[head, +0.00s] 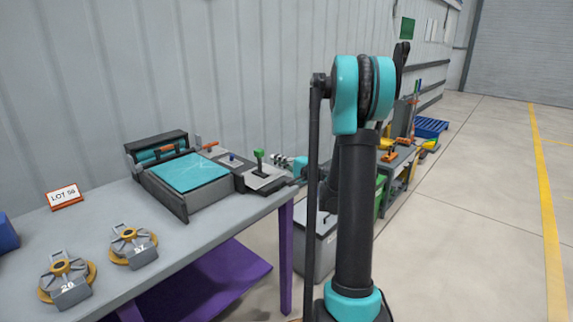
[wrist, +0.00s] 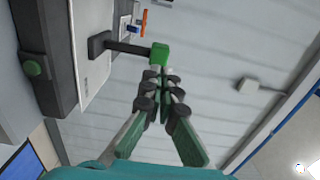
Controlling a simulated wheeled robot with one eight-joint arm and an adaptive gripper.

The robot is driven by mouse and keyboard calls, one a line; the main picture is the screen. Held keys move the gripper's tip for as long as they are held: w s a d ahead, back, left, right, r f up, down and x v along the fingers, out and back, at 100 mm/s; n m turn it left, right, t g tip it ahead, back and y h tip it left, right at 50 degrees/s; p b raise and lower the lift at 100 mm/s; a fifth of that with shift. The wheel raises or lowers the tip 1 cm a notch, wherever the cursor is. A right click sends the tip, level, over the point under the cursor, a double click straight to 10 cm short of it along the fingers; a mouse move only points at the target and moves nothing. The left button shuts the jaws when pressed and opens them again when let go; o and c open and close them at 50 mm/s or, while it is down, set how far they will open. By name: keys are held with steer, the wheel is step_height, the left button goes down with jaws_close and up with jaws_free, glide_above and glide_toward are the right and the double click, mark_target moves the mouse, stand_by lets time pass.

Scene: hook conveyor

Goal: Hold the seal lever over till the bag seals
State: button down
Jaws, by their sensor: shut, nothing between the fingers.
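The seal lever (head: 258,164) is a dark stem with a green knob, standing roughly upright on a grey plate at the right end of the sealing machine (head: 165,195). In the wrist view its green knob (wrist: 159,53) is just past my fingertips. My gripper (head: 278,160) is shut and empty, right beside the lever on its right in the head view. In the wrist view my fingers (wrist: 161,75) are together at the tips, at or very near the knob; I cannot tell if they touch. A teal sheet (head: 190,172) lies on the machine; I cannot tell whether it is the bag.
The machine stands on a grey table (head: 215,228) with purple legs. Two round fixtures marked 26 (head: 67,280) and 57 (head: 133,247) and a LOT 56 sign (head: 65,196) are at left. A ribbed wall is close behind. A grey bin (head: 318,245) stands beyond the table. Open floor lies right.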

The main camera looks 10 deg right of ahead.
mark_target(258, 149)
steer(key=x, duration=0.5)
stand_by(0.4)
steer(key=shift+w+a+r+g, duration=0.15)
steer(key=shift+w+a+g, duration=0.05)
steer(key=shift+w+g, duration=0.1)
steer(key=shift+w+a+h, duration=0.1)
steer(key=shift+h, duration=0.3)
steer(key=shift+w+a+r+g+h, duration=0.35)
steer(key=shift+w+a+g+h, duration=0.3)
steer(key=shift+g, duration=0.25)
steer(key=shift+w+a, duration=0.35)
steer(key=shift+w, duration=0.25)
steer(key=shift+w+a, duration=0.4)
steer(key=shift+w, duration=0.25)
steer(key=shift+r, duration=0.1)
stand_by(0.6)
